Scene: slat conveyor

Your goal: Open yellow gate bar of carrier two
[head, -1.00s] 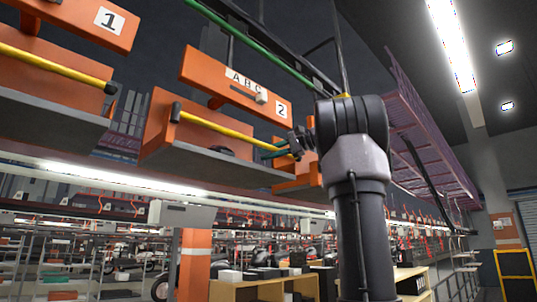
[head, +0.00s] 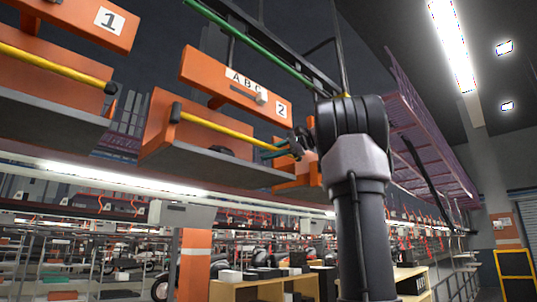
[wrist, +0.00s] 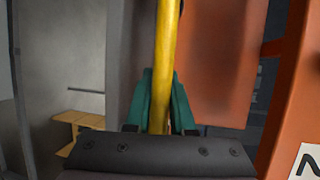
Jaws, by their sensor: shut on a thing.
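Carrier two (head: 190,68) is an orange hanging carrier with a "2" label, an "ABC" label and a grey shelf, left of my arm in the head view. Its yellow gate bar (head: 222,129) runs across the front of the shelf, from a black end piece at left down towards my gripper at right. My gripper (head: 272,150), with green fingers, is at the right end of the bar. In the wrist view the yellow bar (wrist: 168,45) passes between the green fingers, which are shut on it. The bar's right end is partly hidden by my gripper.
Carrier one (head: 65,15), with its own yellow bar (head: 50,65), hangs at left. A small dark object (head: 222,151) lies on carrier two's shelf. A green rail (head: 250,45) runs above. A purple mesh structure (head: 425,130) is right of my arm.

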